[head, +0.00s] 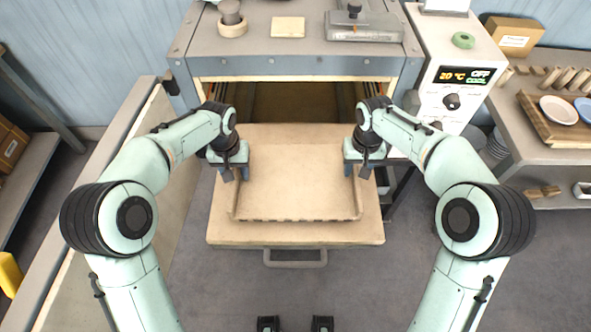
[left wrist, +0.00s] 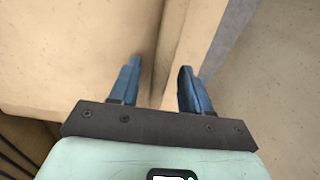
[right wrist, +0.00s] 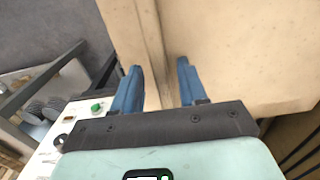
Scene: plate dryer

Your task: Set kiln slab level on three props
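The beige kiln slab (head: 297,185) lies flat, as far as I can see, over the pulled-out kiln shelf (head: 295,233). No props show; whether any stand under the slab is hidden. My left gripper (head: 232,172) is at the slab's left edge. In the left wrist view its blue fingers (left wrist: 160,85) stand apart on either side of an edge line, with visible gaps. My right gripper (head: 361,170) is at the slab's right edge. In the right wrist view its fingers (right wrist: 160,85) also stand apart on either side of an edge. I cannot tell whether any fingertip touches the slab.
The kiln (head: 300,65) stands open behind the shelf. A handle (head: 295,260) sticks out at the front. The control box (head: 455,85) stands at the right, and a side table (head: 560,155) with dishes is beyond it. Floor is clear in front.

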